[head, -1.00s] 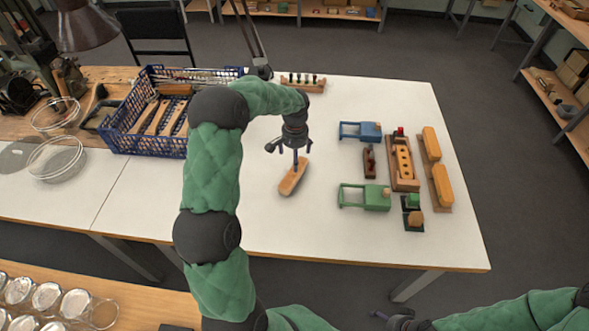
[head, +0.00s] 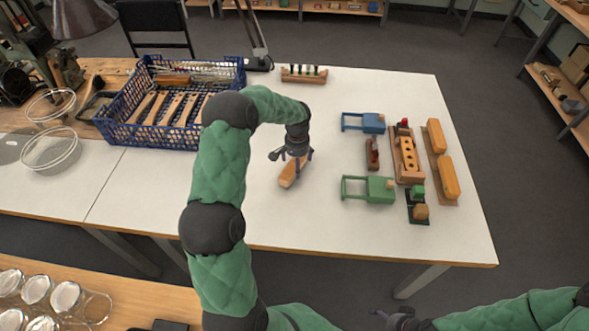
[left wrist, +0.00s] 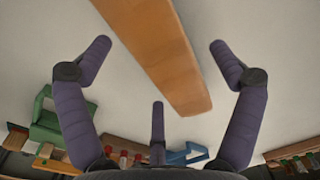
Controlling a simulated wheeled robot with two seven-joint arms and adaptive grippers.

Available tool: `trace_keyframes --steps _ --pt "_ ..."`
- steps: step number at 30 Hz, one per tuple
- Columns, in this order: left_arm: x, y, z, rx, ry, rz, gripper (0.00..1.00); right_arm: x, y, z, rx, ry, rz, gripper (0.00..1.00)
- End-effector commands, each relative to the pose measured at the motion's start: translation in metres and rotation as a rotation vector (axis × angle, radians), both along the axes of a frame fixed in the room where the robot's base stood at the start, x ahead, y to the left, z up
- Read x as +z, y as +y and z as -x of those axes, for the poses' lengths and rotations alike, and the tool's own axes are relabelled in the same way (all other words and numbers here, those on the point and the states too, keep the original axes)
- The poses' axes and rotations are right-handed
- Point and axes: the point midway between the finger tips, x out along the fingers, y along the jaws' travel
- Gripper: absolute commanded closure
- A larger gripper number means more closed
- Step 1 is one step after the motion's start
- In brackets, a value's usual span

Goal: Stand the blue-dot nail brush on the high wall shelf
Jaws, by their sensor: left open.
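A wooden block-like piece (head: 291,174) lies on the white table under my left gripper (head: 295,158). It looks like a brush body, but no blue dot shows, so I cannot tell whether it is the nail brush. In the left wrist view, the orange-brown piece (left wrist: 160,50) runs between the spread fingers of my left gripper (left wrist: 160,62), which is open and not closed on it. My right gripper (head: 381,314) is at the bottom edge, partly in view; its finger state is unclear. No high wall shelf can be made out for certain.
A blue basket (head: 160,137) of wooden handles and wires stands at left. Blue (head: 366,123) and green (head: 378,188) fixtures, a holed wooden block (head: 408,158) and two yellow-orange blocks (head: 449,180) stand at right. A rack (head: 304,74) is at the back. A shelf unit (head: 545,80) is far right.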

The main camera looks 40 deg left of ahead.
Motion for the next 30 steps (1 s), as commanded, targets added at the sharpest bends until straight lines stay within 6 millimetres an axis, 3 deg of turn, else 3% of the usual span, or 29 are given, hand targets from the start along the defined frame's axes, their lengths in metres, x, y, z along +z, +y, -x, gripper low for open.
trace_keyframes --steps 3,10,18,19,20,30 --pt "-0.0147 0.0004 0.0 0.001 -0.001 0.0 0.08 -0.005 0.0001 0.0 0.0 0.0 0.0 0.13" --pt "-0.0152 0.0005 -0.0003 0.002 -0.002 0.0 0.08 -0.0041 0.0 0.0001 0.0 0.0 0.0 0.13" --pt "-0.0152 0.0004 -0.0001 0.001 -0.001 0.0 0.76 -0.0041 0.0 0.0 0.0 0.0 0.0 0.13" --pt "-0.0152 0.0004 -0.0001 0.001 -0.001 0.0 0.76 -0.0041 0.0 0.0 0.0 0.0 0.0 0.13" --pt "-0.0148 0.0007 -0.0004 0.002 -0.002 0.0 0.83 -0.0041 0.0 0.0 0.0 0.0 0.0 0.13" --pt "-0.0098 0.0007 -0.0005 0.001 -0.003 0.0 0.83 -0.002 0.0 0.0 0.0 0.0 0.0 0.13"
